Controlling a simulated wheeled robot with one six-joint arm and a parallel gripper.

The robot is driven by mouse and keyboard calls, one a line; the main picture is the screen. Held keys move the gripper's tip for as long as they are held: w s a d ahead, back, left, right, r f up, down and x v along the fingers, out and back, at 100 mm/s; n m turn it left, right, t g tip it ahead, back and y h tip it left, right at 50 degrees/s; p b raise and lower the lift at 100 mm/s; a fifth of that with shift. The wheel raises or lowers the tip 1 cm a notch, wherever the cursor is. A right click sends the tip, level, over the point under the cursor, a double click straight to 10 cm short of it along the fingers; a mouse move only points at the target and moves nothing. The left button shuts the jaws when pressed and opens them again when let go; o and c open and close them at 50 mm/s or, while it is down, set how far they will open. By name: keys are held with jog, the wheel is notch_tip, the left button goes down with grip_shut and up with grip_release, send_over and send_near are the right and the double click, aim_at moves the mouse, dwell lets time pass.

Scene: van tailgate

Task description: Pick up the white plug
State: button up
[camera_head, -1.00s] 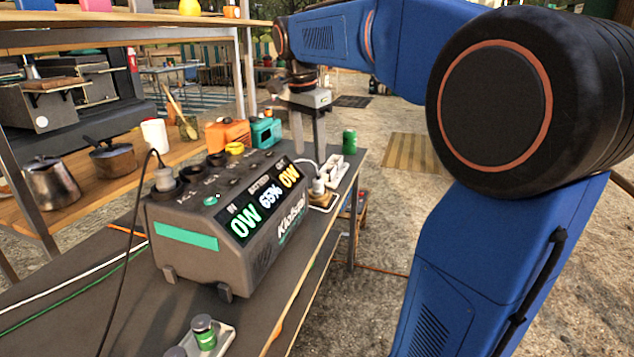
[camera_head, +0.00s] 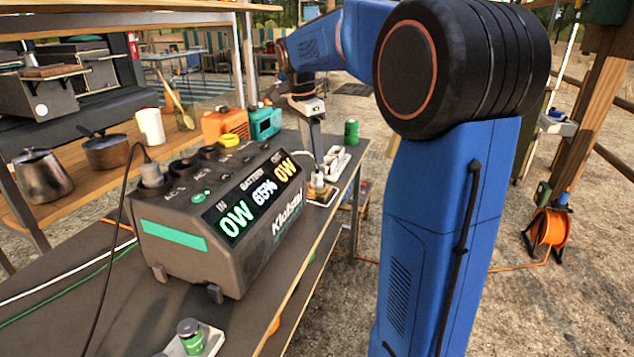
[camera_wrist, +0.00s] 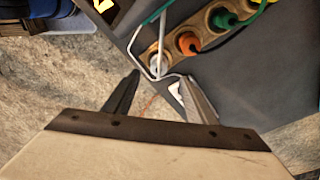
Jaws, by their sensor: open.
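In the wrist view the white plug (camera_wrist: 155,68) stands at the near end of a wooden rack (camera_wrist: 206,25), with a pale cable looping from it. My gripper (camera_wrist: 162,78) is open, its two fingers apart on either side of the plug's near side and empty. An orange plug (camera_wrist: 187,42) and a green plug (camera_wrist: 222,18) stand farther along the rack. In the head view my gripper (camera_head: 317,160) points down just above the rack's near end (camera_head: 318,192).
The grey power station (camera_head: 222,220) stands left on the dark table (camera_head: 75,285). Orange and teal boxes (camera_head: 264,122) stand behind. An orange cable reel (camera_head: 548,228) is on the ground at right.

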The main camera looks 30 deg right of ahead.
aim_at(317, 172)
jog(key=shift+s+d+f, duration=0.1)
jog(key=shift+d+f, duration=0.1)
jog(key=shift+f, duration=1.2)
jog(key=shift+s+d+f, duration=0.1)
jog(key=shift+d+f, duration=0.15)
jog(key=shift+f, duration=1.2)
jog(key=shift+d+f, duration=0.2)
jog(key=shift+f, duration=1.2)
jog(key=shift+c, duration=0.4)
jog(key=c, duration=1)
